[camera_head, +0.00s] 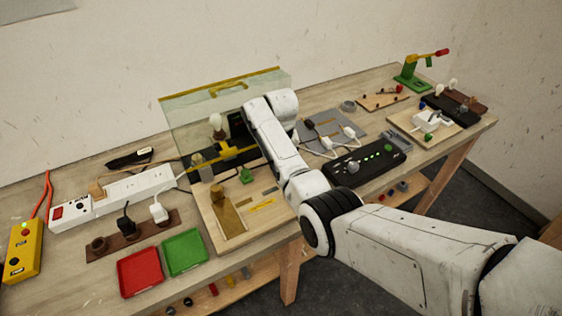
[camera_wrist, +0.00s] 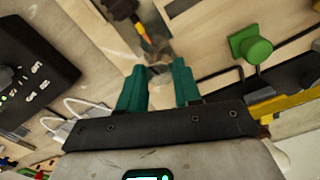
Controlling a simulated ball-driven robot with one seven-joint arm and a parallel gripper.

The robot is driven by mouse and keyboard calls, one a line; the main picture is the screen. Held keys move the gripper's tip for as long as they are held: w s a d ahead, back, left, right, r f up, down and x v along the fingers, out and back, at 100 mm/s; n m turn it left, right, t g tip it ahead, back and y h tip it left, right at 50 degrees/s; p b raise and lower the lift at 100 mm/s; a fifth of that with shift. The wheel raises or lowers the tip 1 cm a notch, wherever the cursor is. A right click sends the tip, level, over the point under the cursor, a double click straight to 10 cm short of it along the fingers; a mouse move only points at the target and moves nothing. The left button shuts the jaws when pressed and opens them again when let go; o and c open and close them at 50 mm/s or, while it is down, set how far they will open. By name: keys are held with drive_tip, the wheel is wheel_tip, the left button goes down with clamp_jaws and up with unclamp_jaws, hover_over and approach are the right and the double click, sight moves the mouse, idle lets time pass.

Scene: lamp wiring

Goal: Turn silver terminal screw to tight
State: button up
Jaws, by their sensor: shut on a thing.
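In the wrist view, my gripper (camera_wrist: 160,73) has its two teal fingers pointing down toward the bench, with a small dark-grey piece (camera_wrist: 158,69) between the tips. The gripper is shut on that piece. It is too small and shaded to read clearly as the silver terminal screw. A thin part with orange and dark sections (camera_wrist: 144,35) lies just beyond the fingertips. In the head view, my white arm reaches over the bench, and my fingers and the screw are hidden behind it.
A clear panel with yellow edging (camera_head: 220,88) stands behind my arm. A green knob (camera_wrist: 250,46) is right of the fingers. A black box with green lights (camera_head: 365,165) stands to the right. A red tray (camera_head: 140,272), a green tray (camera_head: 185,252) and a white power strip (camera_head: 122,196) are left.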

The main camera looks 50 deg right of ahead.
drive_tip(key=shift+w+m, duration=0.1)
drive_tip(key=shift+m, duration=1.1)
drive_tip(key=o, duration=1)
drive_tip(key=shift+o, duration=0.2)
wheel_tip(320, 180, up, 11)
drive_tip(key=b, duration=0.1)
drive_tip(key=shift+b, duration=0.4)
drive_tip(key=shift+f, duration=0.1)
